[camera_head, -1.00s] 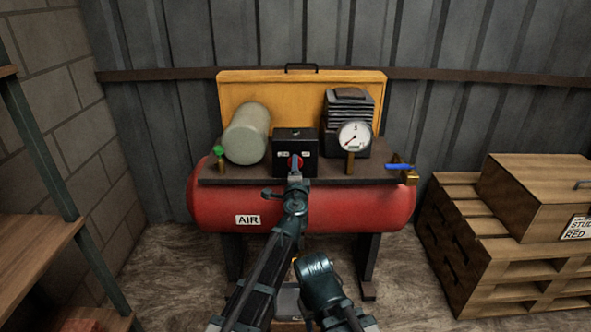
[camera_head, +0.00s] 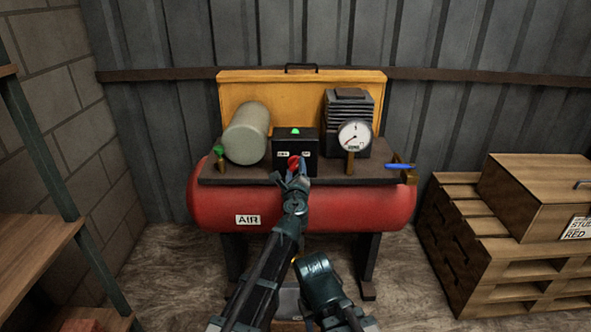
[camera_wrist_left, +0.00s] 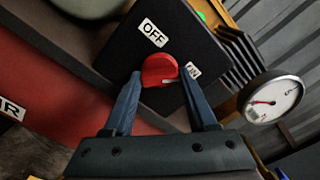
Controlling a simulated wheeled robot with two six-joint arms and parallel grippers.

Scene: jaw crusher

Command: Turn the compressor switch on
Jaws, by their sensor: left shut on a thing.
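The compressor's black switch box (camera_head: 308,142) stands on the dark plate above the red tank (camera_head: 340,205). Its red knob (camera_head: 293,161) is on the front face, partly hidden by my left gripper (camera_head: 295,175). In the left wrist view, the red knob (camera_wrist_left: 159,69) sits between the two fingers of my left gripper (camera_wrist_left: 160,80), which is shut on it. The knob's white mark points towards the ON label (camera_wrist_left: 193,69); the OFF label (camera_wrist_left: 153,32) is on the other side. A green light (camera_head: 295,131) glows on the box top.
A pressure gauge (camera_head: 354,136) stands right of the box, with a blue-handled valve (camera_head: 399,166) farther right. A grey cylinder (camera_head: 246,133) is left of the box. Wooden pallets (camera_head: 490,270) with a crate stand at the right, shelves (camera_head: 35,245) at the left.

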